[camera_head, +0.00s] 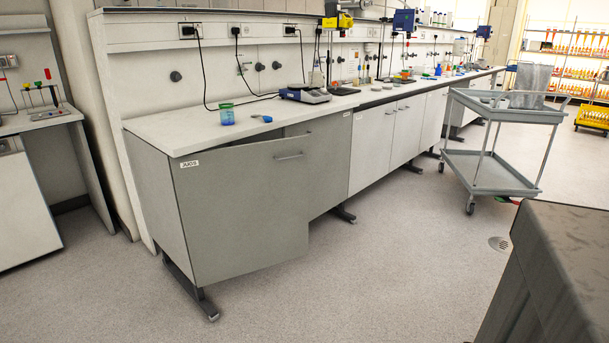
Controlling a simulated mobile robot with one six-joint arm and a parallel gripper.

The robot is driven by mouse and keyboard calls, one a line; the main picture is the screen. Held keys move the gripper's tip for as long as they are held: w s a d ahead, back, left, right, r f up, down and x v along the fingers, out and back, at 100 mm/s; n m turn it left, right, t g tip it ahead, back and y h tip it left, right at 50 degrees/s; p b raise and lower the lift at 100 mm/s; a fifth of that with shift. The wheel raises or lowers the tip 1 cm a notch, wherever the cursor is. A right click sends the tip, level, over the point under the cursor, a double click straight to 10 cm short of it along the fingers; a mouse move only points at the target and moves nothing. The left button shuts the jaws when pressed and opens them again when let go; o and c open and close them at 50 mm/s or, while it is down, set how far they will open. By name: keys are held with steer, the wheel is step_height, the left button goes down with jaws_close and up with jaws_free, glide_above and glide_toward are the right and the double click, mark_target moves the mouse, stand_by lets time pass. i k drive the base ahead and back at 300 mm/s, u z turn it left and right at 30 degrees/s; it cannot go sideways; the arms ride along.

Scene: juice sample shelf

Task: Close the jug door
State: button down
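The jug door (240,215) is the pale grey front panel at the near left end of the long lab bench. A small white label (189,164) that appears to read "JUGS" is at its upper left corner. Its bar handle (289,156) is near the upper right corner. The door stands partly open, hinged at the left, with its right edge swung out from the cabinet. A gap shows above it under the worktop. The cabinet's inside is mostly hidden behind the door. My gripper is not in view.
The bench top (180,128) holds a blue-green cup (227,114), a blue spoon-like item (262,118) and a balance (304,94). A grey two-shelf trolley (492,172) stands to the right. Open floor (370,270) lies before the door. A floor drain (499,243) is at right.

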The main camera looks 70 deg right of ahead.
mark_target(244, 208)
steer(key=z, duration=1)
steer(key=k, duration=0.1)
steer(key=u, duration=2.6)
steer(key=k, duration=1.8)
steer(key=z, duration=1.15)
